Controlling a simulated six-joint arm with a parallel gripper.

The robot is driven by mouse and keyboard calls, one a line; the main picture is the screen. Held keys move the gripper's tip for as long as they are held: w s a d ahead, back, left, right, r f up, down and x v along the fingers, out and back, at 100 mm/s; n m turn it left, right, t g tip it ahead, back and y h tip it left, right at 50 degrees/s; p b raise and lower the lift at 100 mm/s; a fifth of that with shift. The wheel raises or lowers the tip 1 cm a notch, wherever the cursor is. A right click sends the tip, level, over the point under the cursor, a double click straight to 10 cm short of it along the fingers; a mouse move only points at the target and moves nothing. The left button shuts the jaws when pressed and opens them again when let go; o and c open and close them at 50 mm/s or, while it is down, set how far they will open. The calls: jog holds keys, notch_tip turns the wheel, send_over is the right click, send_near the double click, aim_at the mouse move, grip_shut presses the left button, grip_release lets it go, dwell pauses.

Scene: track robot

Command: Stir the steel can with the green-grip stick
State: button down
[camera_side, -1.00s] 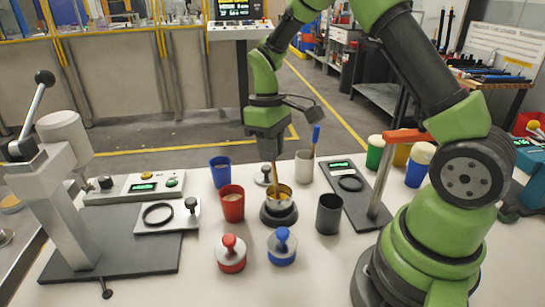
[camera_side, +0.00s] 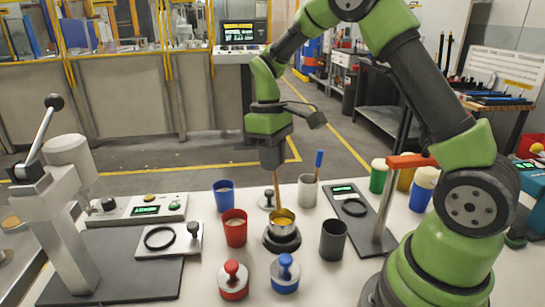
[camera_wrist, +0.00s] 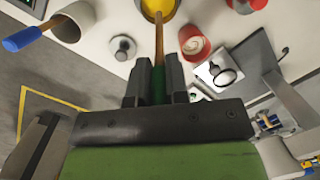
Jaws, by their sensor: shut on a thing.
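My gripper (camera_side: 272,172) is above the steel can and is shut on the green-grip stick (camera_side: 277,192). The green grip (camera_wrist: 158,85) shows between the fingers in the wrist view. The wooden shaft (camera_wrist: 159,42) runs down, nearly upright, to the can's mouth. The steel can (camera_side: 283,228) stands on a dark round base and has yellow contents, which also show in the wrist view (camera_wrist: 153,6). The stick's lower end is at or inside the can's mouth; how deep it reaches cannot be told.
A red cup (camera_side: 235,228) stands just left of the can, with a blue cup (camera_side: 224,196) behind it. A dark cup (camera_side: 333,240) is to the right. A pale cup (camera_side: 307,191) with a blue-grip stick is behind. Red (camera_side: 233,281) and blue (camera_side: 285,273) knobbed pieces are in front.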

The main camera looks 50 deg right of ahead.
dwell(0.3)
jog(key=shift+r, duration=2.5)
